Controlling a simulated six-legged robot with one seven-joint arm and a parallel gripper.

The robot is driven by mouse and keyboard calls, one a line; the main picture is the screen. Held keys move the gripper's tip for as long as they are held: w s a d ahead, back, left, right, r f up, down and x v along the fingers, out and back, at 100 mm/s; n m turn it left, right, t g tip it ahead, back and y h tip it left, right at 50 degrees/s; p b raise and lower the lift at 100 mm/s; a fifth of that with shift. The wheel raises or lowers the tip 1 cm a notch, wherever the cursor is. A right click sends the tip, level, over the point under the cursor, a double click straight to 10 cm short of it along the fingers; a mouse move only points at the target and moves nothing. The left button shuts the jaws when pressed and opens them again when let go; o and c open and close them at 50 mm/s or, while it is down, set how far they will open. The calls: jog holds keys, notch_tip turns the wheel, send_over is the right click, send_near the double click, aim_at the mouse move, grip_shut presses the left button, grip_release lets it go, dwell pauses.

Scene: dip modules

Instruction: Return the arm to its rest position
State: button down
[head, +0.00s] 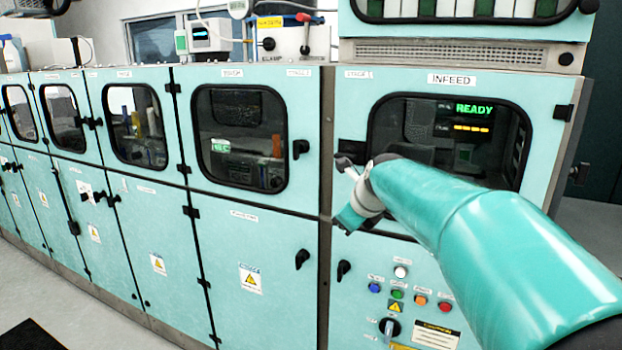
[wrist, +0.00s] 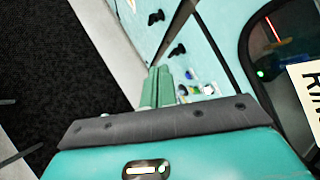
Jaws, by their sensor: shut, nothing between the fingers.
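My teal arm (head: 470,220) reaches in from the lower right of the head view, in front of the INFEED cabinet (head: 350,100). Its grey wrist end (head: 366,190) is near the left edge of that cabinet's upper door and partly covers the window. In the wrist view my gripper (wrist: 158,72) shows two green fingers side by side, shut with nothing held. I cannot tell from these views whether any part of the arm touches the cabinet.
A row of teal cabinets with windowed doors (head: 238,130) runs left. Below the arm is a button panel with a red button (head: 445,307) and a rotary switch (head: 390,327). Grey floor (head: 60,305) and a dark mat (wrist: 55,70) lie clear in front.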

jog(key=s+d+f+n+h, duration=0.1)
jog(key=s+d+f+n, duration=0.1)
jog(key=s+n, duration=0.6)
jog(key=s+d+f+n+g+h, duration=0.1)
jog(key=s+f+n, duration=0.3)
jog(key=s+n, duration=0.5)
jog(key=s+d+f+n+g, duration=0.1)
jog(key=s+d+f+n, duration=0.2)
jog(key=s+n, duration=0.6)
jog(key=s, duration=0.7)
jog(key=shift+d+f+h, duration=0.25)
jog(key=shift+d+h, duration=0.1)
jog(key=shift+h, duration=0.05)
